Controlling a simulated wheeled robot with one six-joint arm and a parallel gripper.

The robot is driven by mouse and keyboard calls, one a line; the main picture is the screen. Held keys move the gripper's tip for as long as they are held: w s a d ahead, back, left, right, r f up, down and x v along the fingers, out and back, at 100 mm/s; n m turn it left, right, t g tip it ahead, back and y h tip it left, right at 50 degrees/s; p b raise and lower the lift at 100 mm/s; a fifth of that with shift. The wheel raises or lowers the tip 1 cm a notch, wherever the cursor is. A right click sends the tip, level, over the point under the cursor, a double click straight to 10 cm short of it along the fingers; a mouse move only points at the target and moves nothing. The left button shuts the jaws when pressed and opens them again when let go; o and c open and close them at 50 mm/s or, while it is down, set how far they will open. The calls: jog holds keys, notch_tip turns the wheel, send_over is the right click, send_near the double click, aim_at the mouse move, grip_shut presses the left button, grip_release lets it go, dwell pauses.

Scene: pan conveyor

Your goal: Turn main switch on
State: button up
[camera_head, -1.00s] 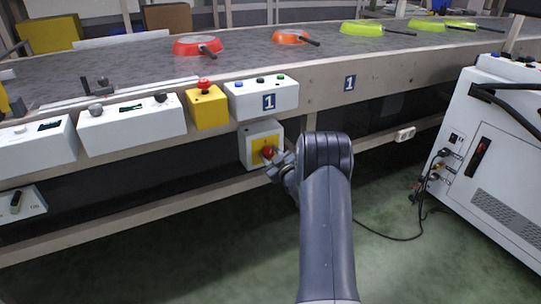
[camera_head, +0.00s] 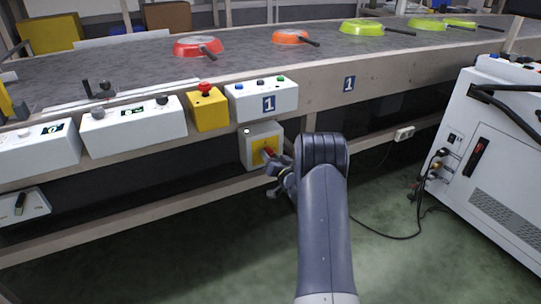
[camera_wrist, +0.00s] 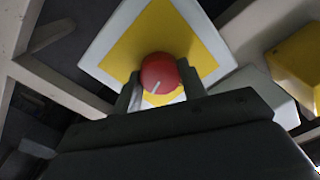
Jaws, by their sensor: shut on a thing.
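The main switch is a red knob (camera_head: 268,152) on a yellow plate (camera_head: 257,148) on a white box (camera_head: 247,155) under the conveyor edge. My gripper (camera_head: 273,163) is shut on this knob. In the wrist view, the round red knob (camera_wrist: 159,72) sits between the two fingers of my gripper (camera_wrist: 160,92). Its white mark is slanted relative to the picture. The yellow plate (camera_wrist: 135,48) shows around it. A small lamp (camera_head: 247,131) on top of the switch box glows white.
Several pans, including a red one (camera_head: 197,46), lie on the belt.

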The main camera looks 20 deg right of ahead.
jog(key=shift+m+p, duration=0.3)
jog(key=shift+m, duration=1.4)
jog(key=o, duration=1)
jog(key=shift+c, duration=0.2)
jog(key=s+p, duration=0.2)
jog(key=s, duration=0.8)
jog(key=shift+s+d+f+p, duration=0.2)
jog(key=shift+s+p, duration=0.15)
jog(key=shift+s, duration=0.05)
